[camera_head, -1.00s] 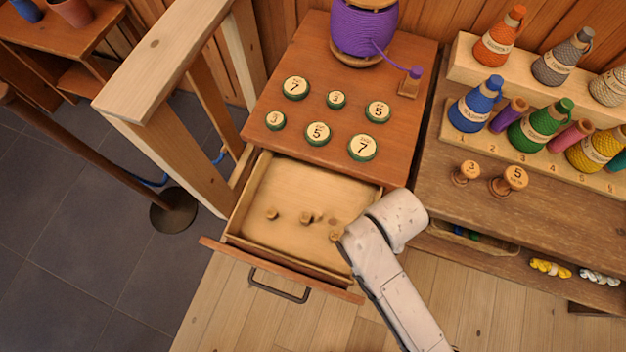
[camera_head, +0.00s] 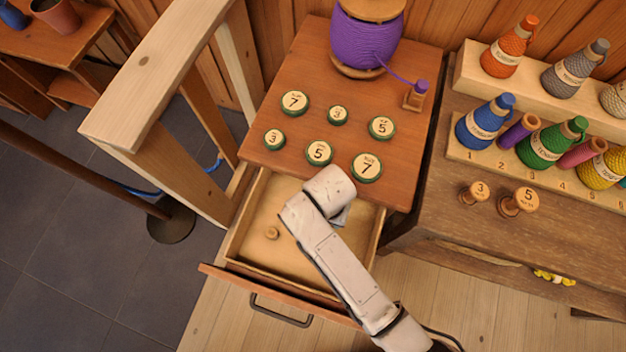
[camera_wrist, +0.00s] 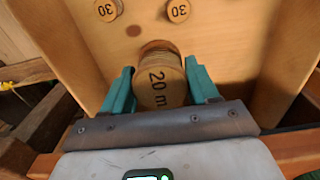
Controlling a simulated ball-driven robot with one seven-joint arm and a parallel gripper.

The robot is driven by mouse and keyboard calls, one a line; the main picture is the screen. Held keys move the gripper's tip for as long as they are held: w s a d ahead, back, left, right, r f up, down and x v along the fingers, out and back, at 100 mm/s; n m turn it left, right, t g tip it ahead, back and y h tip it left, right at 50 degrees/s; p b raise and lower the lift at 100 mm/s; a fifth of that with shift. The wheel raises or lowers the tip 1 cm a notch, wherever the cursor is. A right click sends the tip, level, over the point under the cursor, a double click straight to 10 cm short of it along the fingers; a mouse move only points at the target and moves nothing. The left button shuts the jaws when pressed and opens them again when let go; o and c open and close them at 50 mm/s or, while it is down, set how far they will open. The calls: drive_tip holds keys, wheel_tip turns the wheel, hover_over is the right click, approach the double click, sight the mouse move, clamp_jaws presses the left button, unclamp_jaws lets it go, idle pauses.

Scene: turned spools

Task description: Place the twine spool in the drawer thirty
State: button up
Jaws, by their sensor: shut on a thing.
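The twine spool (camera_wrist: 160,92), a small wooden spool with a round top reading "20 m" as far as I can read, is between the two teal fingers of my gripper (camera_wrist: 161,74) in the wrist view. The gripper is shut on it. The open drawer (camera_head: 246,232) is below. Its pale floor also shows in the wrist view (camera_wrist: 225,40), with two round tops marked 30 (camera_wrist: 107,10) (camera_wrist: 178,10). In the head view, my arm hides the gripper, the held spool and much of the drawer. Whether the spool touches the drawer floor I cannot tell.
Several numbered round discs (camera_head: 319,152) lie on the cabinet top (camera_head: 300,84), with a large purple spool (camera_head: 366,40) behind. On the right, a bench (camera_head: 450,205) holds coloured cones and two small spools (camera_head: 476,193) (camera_head: 518,201). A wooden rail (camera_head: 160,80) stands left.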

drive_tip(key=a+f, duration=0.1)
drive_tip(key=w+a+f, duration=0.1)
drive_tip(key=a+f, duration=0.1)
drive_tip(key=f, duration=0.1)
drive_tip(key=shift+w+b, duration=0.25)
drive_tip(key=shift+b, duration=0.05)
drive_tip(key=shift+f, duration=1.6)
drive_tip(key=shift+b, duration=0.3)
drive_tip(key=shift+f, duration=0.2)
drive_tip(key=o, duration=1.1)
drive_tip(key=shift+c, duration=0.2)
wheel_tip(320, 180, up, 12)
drive_tip(key=p, duration=0.1)
drive_tip(key=shift+r+p, duration=0.25)
drive_tip(key=shift+p, duration=0.05)
